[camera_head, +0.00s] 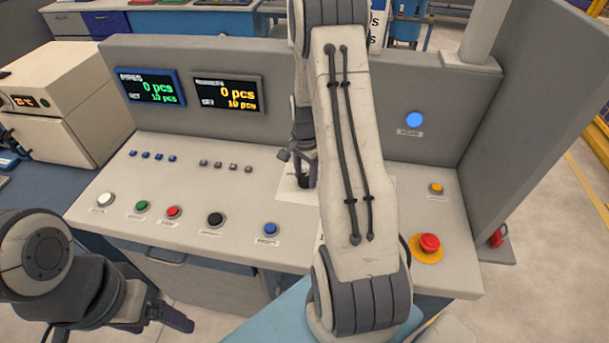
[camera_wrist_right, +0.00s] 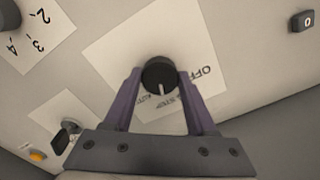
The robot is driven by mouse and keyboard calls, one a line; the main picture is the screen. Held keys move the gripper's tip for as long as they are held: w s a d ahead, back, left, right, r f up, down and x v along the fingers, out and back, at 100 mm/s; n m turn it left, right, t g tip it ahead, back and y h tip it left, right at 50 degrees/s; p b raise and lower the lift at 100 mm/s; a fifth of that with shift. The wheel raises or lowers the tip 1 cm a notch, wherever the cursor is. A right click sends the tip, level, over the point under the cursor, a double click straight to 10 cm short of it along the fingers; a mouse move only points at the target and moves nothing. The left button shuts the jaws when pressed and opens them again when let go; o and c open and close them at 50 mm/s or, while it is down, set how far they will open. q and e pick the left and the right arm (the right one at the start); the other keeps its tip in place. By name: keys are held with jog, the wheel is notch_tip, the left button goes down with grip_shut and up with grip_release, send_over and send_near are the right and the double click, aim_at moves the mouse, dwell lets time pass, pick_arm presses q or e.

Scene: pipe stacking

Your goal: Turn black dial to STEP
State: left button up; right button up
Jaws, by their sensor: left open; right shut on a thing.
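The black dial (camera_wrist_right: 159,74) sits on a white label on the console, between the purple fingers of my right gripper (camera_wrist_right: 158,80) in the right wrist view. The fingers are shut on its sides. Its white pointer line points down in that view, toward the STEP and AUTO lettering; OFF is to the right. I cannot tell exactly which word it meets. In the head view my right gripper (camera_head: 303,172) reaches down to the dial, which is mostly hidden. My left gripper (camera_head: 160,316) is open and empty at the lower left, in front of the console.
The console holds white, green, red, black and blue buttons (camera_head: 270,229) along its front. A red emergency button (camera_head: 429,243) is at the right. Two displays (camera_head: 227,93) stand behind. In the wrist view, another dark knob (camera_wrist_right: 8,18) with numbered lettering is at upper left.

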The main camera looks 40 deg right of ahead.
aim_at(305, 177)
jog(key=shift+d, duration=0.15)
jog(key=o, duration=1.4)
jog(key=shift+r, duration=0.15)
notch_tip(305, 177, up, 10)
jog(key=shift+r+b, duration=0.15)
jog(key=shift+b, duration=0.6)
